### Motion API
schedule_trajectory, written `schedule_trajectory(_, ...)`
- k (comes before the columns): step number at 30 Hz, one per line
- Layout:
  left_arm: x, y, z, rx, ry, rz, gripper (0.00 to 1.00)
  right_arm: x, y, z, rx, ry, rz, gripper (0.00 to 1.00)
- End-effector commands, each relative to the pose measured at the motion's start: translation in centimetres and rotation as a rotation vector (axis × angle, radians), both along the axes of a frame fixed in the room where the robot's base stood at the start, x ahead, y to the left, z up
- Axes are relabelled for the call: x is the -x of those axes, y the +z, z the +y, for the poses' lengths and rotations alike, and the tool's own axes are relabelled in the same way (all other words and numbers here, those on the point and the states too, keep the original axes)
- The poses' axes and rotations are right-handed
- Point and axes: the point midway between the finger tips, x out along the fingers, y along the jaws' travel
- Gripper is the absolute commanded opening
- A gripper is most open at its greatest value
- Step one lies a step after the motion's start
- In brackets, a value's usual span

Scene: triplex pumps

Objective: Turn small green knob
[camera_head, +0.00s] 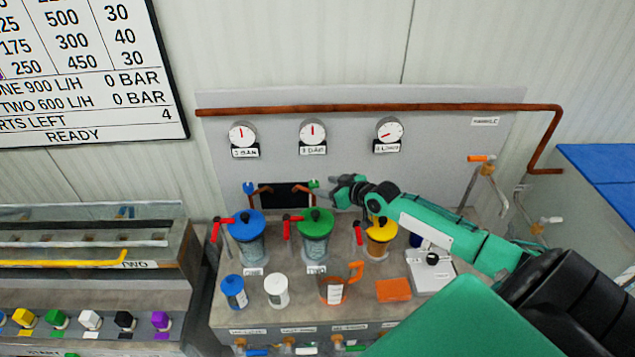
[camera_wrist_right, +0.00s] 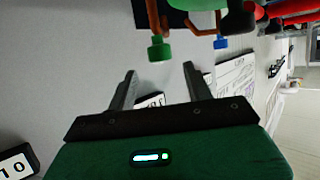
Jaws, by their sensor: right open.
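The small green knob (camera_head: 314,184) is at the end of a copper pipe on the back panel, right of a dark rectangular opening. In the right wrist view the green knob (camera_wrist_right: 160,48) lies just beyond the gap between my fingertips. My right gripper (camera_head: 333,191) is just to the right of the knob in the head view. Its two fingers (camera_wrist_right: 160,69) are apart with nothing between them, and they do not appear to touch the knob. My left gripper does not show.
A small blue knob (camera_head: 249,188) is on the opening's other side. Blue (camera_head: 245,222), green (camera_head: 316,220) and yellow (camera_head: 381,229) lidded vessels with red handles stand below my arm. Several gauges and a copper pipe (camera_head: 400,107) are above. A blue jar, white jar and orange jug stand in front.

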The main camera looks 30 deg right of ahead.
Motion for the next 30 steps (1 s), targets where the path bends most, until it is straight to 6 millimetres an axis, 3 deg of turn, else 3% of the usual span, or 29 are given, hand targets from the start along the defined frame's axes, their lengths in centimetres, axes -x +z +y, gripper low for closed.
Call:
schedule_trajectory(6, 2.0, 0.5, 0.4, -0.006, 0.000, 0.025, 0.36, -2.6, -0.9, 0.6, -0.001, -0.001, -0.001, 0.52)
schedule_trajectory(12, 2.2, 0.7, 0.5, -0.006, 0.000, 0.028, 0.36, -3.9, -1.6, 1.0, -0.001, 0.000, 0.000, 0.52)
schedule_trajectory(24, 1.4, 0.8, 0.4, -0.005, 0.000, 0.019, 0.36, -4.3, -1.8, 1.0, 0.001, 0.000, 0.000, 0.52)
schedule_trajectory(30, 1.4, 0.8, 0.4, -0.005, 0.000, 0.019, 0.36, -4.2, -1.8, 1.0, 0.001, 0.000, 0.000, 0.12)
